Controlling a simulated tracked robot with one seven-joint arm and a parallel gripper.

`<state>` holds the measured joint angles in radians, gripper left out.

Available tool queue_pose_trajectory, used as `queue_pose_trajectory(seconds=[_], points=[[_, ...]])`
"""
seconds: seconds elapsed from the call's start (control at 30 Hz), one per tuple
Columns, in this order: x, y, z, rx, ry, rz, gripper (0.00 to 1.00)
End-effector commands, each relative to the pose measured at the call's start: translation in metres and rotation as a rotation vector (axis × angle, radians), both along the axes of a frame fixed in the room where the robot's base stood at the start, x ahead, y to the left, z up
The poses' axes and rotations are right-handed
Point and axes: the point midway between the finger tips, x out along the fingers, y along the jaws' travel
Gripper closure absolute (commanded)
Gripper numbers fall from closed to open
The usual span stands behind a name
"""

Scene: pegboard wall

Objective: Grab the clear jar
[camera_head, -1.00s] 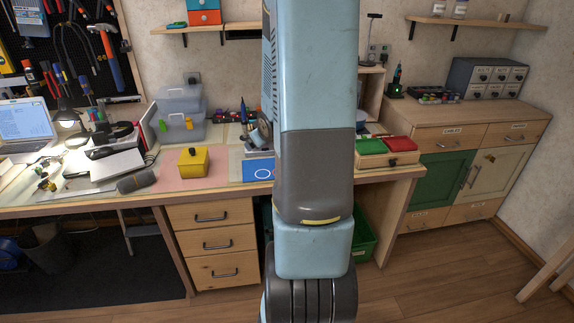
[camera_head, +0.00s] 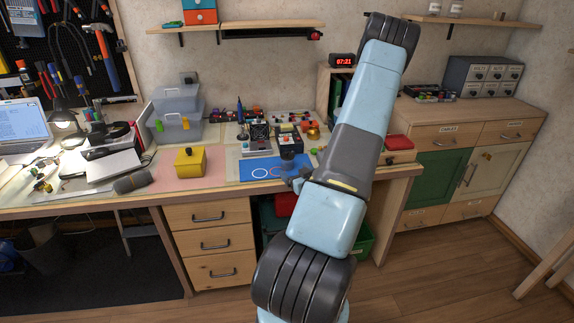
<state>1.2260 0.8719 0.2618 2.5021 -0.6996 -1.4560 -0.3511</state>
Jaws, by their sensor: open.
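No jar stands out clearly on the bench. A small pale, see-through jar (camera_head: 456,8) with a white label is on the upper right wall shelf, cut by the top edge; I cannot tell if it is the clear jar. My gripper (camera_head: 294,182) shows as a small dark shape at the left edge of my arm, over the front of the bench near the blue mat. It is open and far from that shelf. My arm hides part of the bench behind it.
A yellow box (camera_head: 190,162), clear storage bins (camera_head: 177,103) and a blue mat (camera_head: 262,169) are on the bench (camera_head: 90,203). A black clock (camera_head: 342,60) stands on a wooden shelf unit. A red-lidded box (camera_head: 399,143) is right of my arm.

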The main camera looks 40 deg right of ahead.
Motion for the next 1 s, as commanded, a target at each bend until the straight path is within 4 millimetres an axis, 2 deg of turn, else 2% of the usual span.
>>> queue_pose_trajectory(seconds=[0.2, 0.33, 0.8, 1.0], points=[[-0.019, -0.007, -0.010, 0.025, -0.092, -0.056, 0.12], [-0.017, -0.011, -0.010, 0.025, -0.108, -0.064, 0.12], [0.050, -0.035, -0.014, 0.025, -0.107, -0.062, 0.12], [0.060, -0.039, -0.015, 0.026, -0.106, -0.063, 0.12]])
